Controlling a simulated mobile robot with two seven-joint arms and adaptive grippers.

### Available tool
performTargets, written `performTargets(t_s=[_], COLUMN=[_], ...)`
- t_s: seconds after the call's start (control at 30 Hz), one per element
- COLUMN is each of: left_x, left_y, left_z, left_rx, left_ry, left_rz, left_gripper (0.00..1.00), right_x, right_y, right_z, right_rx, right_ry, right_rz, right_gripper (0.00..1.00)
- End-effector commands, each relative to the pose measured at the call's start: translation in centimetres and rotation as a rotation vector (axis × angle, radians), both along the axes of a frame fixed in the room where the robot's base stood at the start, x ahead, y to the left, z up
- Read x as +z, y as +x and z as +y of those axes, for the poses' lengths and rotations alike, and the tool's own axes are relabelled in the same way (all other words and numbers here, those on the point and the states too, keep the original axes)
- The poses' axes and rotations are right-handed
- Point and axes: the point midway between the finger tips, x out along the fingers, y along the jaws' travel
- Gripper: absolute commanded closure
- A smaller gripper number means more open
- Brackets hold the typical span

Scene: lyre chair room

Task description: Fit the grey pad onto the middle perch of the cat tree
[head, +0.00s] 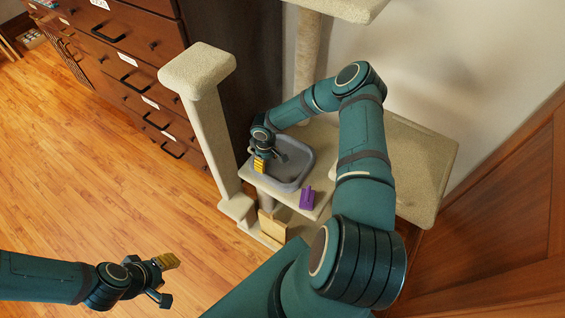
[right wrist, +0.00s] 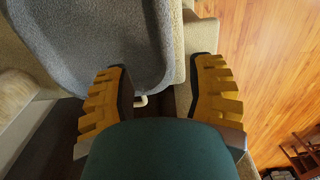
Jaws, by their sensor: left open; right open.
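The grey pad (head: 293,179), a shallow tray shape with a raised rim, lies over the middle perch (head: 325,133) of the cat tree. Beige perch surface shows beside it; I cannot tell if the pad sits flat or fitted. My right gripper (head: 262,163) is open at the pad's left side in the head view. In the right wrist view the pad (right wrist: 95,35) fills the upper left, and its rounded corner reaches toward the gap between the open fingers (right wrist: 162,92). A small pale hook-like piece (right wrist: 140,101) shows below that corner. My left gripper (head: 168,278) is open and empty above the floor.
A purple object (head: 307,198) lies on the perch's front part. A post with a square top (head: 197,68) stands left of the perch; another beige platform (head: 418,165) lies right. A wooden drawer cabinet (head: 120,50) stands behind. The wooden floor at left is clear.

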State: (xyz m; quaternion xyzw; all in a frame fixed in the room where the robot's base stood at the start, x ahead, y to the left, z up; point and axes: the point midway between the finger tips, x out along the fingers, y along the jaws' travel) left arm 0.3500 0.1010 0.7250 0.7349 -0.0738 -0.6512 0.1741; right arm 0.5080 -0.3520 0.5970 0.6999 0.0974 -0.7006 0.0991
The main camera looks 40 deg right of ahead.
Motion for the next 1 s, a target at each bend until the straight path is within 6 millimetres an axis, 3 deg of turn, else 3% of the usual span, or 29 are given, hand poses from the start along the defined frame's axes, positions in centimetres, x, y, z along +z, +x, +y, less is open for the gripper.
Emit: performTargets(t_s=[0.13, 0.43, 0.7, 1.0], left_x=[-0.8, -1.2, -2.3, -2.5], left_y=[0.1, 0.2, 0.4, 0.5], left_z=[0.0, 0.0, 0.0, 0.0], left_rx=[0.0, 0.001, 0.002, 0.003], left_ry=[0.0, 0.001, 0.002, 0.002], left_rz=[-0.003, -0.006, -0.011, -0.013], left_gripper=[0.56, 0.56, 0.56, 0.56], right_x=[-2.9, -5.0, -8.8, -9.5], right_y=[-0.1, -0.2, -0.7, -0.6], right_z=[0.1, 0.2, 0.8, 0.7], right_rx=[-0.002, 0.001, -0.002, 0.001], right_ry=[0.004, 0.003, 0.004, 0.001], right_rz=[0.001, 0.0, 0.0, -0.001], right_gripper=[0.45, 0.45, 0.45, 0.45])
